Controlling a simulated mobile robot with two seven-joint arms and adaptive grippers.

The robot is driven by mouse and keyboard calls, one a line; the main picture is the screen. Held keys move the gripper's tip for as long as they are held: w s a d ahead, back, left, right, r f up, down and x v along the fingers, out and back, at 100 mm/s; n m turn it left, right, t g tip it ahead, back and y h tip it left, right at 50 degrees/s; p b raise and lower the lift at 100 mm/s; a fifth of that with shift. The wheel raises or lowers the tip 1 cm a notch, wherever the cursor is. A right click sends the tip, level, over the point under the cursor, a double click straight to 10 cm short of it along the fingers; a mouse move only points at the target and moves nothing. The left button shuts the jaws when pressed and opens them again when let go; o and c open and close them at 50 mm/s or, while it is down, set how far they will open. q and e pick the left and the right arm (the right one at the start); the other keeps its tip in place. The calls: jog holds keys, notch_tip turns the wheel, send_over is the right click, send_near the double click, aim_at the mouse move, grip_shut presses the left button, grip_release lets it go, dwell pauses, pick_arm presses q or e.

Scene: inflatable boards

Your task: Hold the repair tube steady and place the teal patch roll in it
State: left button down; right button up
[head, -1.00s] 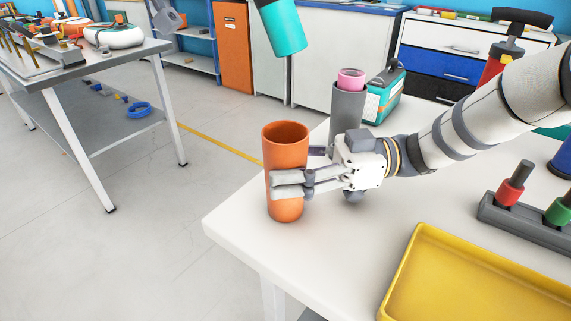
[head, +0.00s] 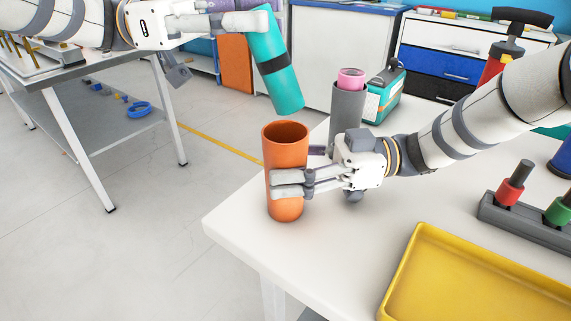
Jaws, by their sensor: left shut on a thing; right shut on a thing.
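The orange repair tube (head: 286,148) stands upright near the left corner of the white table, its open mouth facing up. My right gripper (head: 280,184) is shut on its lower middle, coming from the right. The teal patch roll (head: 280,72), with a dark band around it, hangs tilted above the tube, its lower end just over the far rim. Whether that end is in line with the mouth is hard to tell. My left gripper (head: 262,20) is shut on the roll's upper end at the top of the view. The inside bottom of the tube is hidden.
A grey tube (head: 347,110) holding a pink roll (head: 351,78) stands close behind my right gripper. A teal-and-white box (head: 385,95) is behind it. A yellow tray (head: 480,275) lies at front right, with a grey rack (head: 525,222) beyond. The table's left edge is near the orange tube.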

pick_arm(q)
jog(key=shift+f, duration=1.95)
jog(key=c, duration=1.1)
grip_release()
jog(key=v, duration=1.2)
